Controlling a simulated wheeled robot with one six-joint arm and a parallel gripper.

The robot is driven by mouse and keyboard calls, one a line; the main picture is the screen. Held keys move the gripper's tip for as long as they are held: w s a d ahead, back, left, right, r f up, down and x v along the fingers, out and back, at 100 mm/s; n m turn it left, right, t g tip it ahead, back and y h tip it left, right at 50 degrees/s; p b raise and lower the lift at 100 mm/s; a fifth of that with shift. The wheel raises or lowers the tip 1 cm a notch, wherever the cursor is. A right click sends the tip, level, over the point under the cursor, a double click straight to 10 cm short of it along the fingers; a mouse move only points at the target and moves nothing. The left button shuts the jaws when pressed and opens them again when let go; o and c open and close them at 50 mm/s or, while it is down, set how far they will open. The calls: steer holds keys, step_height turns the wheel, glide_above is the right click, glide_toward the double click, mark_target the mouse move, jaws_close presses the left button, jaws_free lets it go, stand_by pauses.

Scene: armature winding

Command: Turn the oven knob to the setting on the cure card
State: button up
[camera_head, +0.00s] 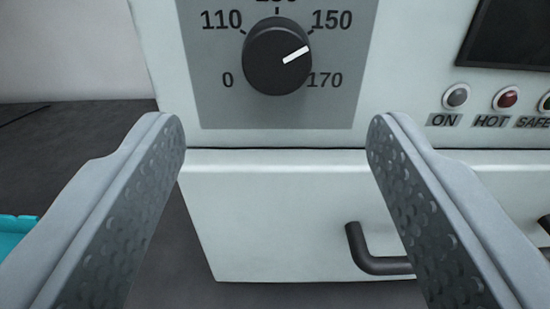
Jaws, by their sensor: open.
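The black oven knob (277,57) sits on a grey dial plate (222,112) on the white oven front, at the top middle. Its white pointer mark (296,54) points right and slightly up, between the 150 and 170 labels. Labels 0, 110, 150 and 170 are readable; one at the top is cut off. My gripper (275,140) is open and empty, its two grey fingers spread wide, left and right below the knob. Nothing is between the fingertips, and they look apart from the knob. The cure card is not in view.
A white door or drawer front (290,220) with a dark handle (375,252) lies below the dial plate. ON, HOT and SAFE lamps (506,99) and a dark screen (512,32) are at right. A turquoise object (14,235) is at the left edge.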

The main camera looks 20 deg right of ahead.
steer(key=v, duration=0.9)
